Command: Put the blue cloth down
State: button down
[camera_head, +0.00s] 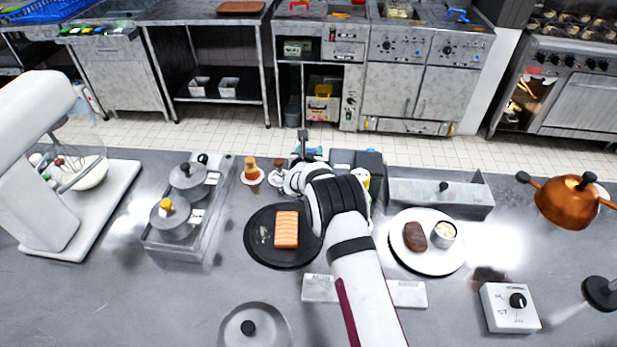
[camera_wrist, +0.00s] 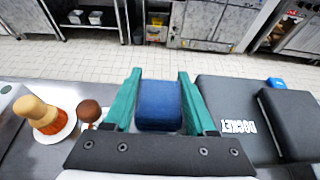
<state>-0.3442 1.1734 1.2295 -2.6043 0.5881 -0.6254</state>
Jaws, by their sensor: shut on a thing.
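My gripper (camera_wrist: 160,78) is shut on the blue cloth (camera_wrist: 158,106), a folded dark-blue block between the two green fingers in the wrist view. In the head view my gripper (camera_head: 307,152) is at the counter's far side, left of a dark box. The cloth is hard to make out there behind my arm. In the wrist view the cloth appears near the counter's far edge, with the floor beyond. I cannot tell whether it touches the counter.
The dark box marked DOCKET (camera_wrist: 235,125) stands close on the right. A tan-and-orange item (camera_wrist: 48,118) stands on the left, beside a brown-knobbed item (camera_wrist: 89,112). A black plate (camera_head: 260,255) with salmon and a white plate (camera_head: 440,262) lie nearer.

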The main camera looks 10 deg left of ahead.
notch_tip(320, 180, down, 8)
jog(key=shift+r, duration=0.2)
jog(key=shift+c, duration=1.1)
grip_release()
jog(key=shift+f, duration=0.15)
jog(key=shift+r, duration=0.2)
jog(key=v, duration=1.2)
